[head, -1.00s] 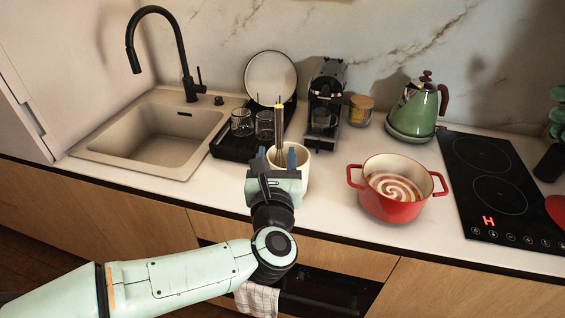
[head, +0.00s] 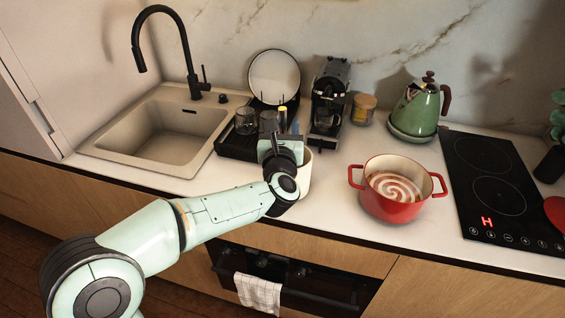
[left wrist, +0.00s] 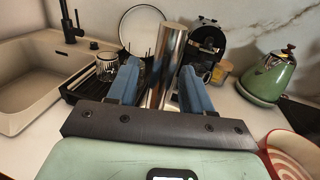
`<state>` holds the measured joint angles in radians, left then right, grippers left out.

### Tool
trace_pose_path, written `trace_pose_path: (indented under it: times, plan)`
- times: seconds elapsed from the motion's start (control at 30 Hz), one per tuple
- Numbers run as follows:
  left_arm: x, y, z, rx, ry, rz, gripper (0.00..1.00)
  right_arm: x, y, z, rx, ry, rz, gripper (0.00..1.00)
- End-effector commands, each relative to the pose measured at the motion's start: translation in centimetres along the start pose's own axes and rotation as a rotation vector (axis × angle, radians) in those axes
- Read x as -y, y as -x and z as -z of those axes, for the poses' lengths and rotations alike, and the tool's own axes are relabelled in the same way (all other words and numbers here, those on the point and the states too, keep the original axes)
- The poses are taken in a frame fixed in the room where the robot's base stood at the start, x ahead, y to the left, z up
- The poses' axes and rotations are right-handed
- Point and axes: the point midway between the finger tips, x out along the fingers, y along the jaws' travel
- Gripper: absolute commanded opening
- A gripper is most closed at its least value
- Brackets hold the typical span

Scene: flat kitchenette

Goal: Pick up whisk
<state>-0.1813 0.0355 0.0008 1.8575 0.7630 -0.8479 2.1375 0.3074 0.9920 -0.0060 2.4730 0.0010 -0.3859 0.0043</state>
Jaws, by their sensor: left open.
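The whisk (head: 283,114) stands upright, showing a slim metal handle with a yellowish top; its lower part is hidden. A cream crock (head: 306,170) stands at the counter front, mostly hidden behind my left gripper (head: 281,133). In the left wrist view the whisk's shiny metal handle (left wrist: 168,60) rises between the two blue fingers of my left gripper (left wrist: 160,78). The fingers are open, one on each side of the handle; I cannot tell whether either touches it. My right gripper is not in view.
A black drying rack (head: 236,146) with glasses and a plate (head: 274,76) stands behind, beside the sink (head: 160,135). A coffee machine (head: 328,95) is at the back. A red pot (head: 395,205) stands to the right, with clear counter between it and the crock.

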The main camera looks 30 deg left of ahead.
Motion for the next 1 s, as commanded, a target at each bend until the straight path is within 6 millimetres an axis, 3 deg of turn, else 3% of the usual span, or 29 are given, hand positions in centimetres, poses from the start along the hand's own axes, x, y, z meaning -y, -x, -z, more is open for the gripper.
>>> trace_pose_path:
  times: [0.13, 0.3, 0.73, 1.0]
  plan:
    - [0.0, 0.0, 0.0, 0.000, 0.000, 0.000, 0.50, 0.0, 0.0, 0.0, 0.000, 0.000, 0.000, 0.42]
    - [0.0, 0.1, 0.0, 0.000, 0.000, 0.000, 0.00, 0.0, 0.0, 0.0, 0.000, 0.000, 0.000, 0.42]
    - [0.0, 0.1, -0.7, 0.001, 0.002, 0.000, 0.00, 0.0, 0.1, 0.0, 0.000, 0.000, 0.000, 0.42]
    - [0.0, 0.1, -4.6, 0.004, 0.004, 0.000, 0.00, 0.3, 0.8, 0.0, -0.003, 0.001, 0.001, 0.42]
